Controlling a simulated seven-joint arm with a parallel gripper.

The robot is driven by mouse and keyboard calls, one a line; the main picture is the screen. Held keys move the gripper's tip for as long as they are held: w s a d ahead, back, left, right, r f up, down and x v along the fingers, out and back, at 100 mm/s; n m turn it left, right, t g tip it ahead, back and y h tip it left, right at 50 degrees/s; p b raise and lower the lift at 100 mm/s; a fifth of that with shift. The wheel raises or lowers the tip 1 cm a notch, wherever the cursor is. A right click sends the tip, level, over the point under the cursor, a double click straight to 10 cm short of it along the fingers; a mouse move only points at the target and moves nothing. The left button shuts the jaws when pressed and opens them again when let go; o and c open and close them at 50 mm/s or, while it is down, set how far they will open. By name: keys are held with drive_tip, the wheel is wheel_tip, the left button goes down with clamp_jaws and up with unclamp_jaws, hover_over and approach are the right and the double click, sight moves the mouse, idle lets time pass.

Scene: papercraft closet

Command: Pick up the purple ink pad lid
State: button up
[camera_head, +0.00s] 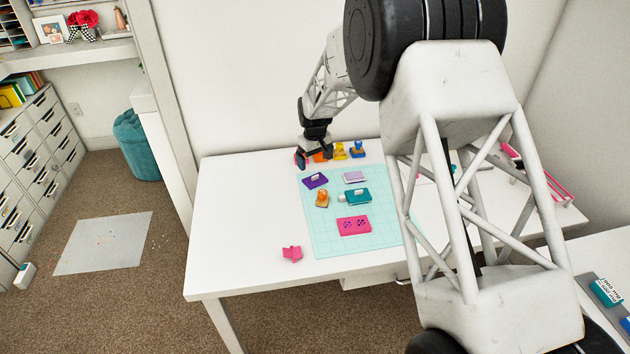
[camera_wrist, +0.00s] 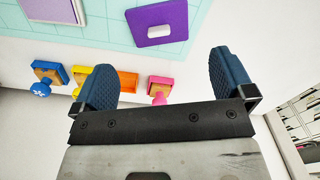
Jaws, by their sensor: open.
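The purple ink pad lid (camera_head: 315,181) lies flat at the back left corner of the cutting mat, with a small white label on it. It shows at the top middle of the wrist view (camera_wrist: 150,18), partly cut off by the edge. My gripper (camera_head: 315,156) is over the back of the white table, behind the lid and apart from it. In the wrist view my gripper (camera_wrist: 162,62) has its two fingers spread wide with nothing between them. The open purple ink pad (camera_head: 355,177) lies on the mat to the right of the lid.
A row of stamps, including a blue (camera_wrist: 47,70), a yellow (camera_wrist: 82,74) and a pink one (camera_wrist: 160,88), stands near my fingers. The cutting mat (camera_head: 325,212) also bears an orange stamp (camera_head: 322,199), a teal pad (camera_head: 357,196) and a pink box (camera_head: 354,226).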

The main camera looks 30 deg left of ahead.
sight(315, 176)
drive_tip(key=shift+f, duration=1.3)
drive_tip(key=shift+f, duration=0.1)
drive_tip(key=shift+w+f, duration=0.1)
drive_tip(key=shift+f, duration=2.4)
drive_tip(key=shift+c, duration=0.3)
drive_tip(key=c, duration=0.7)
drive_tip(key=shift+o, duration=0.2)
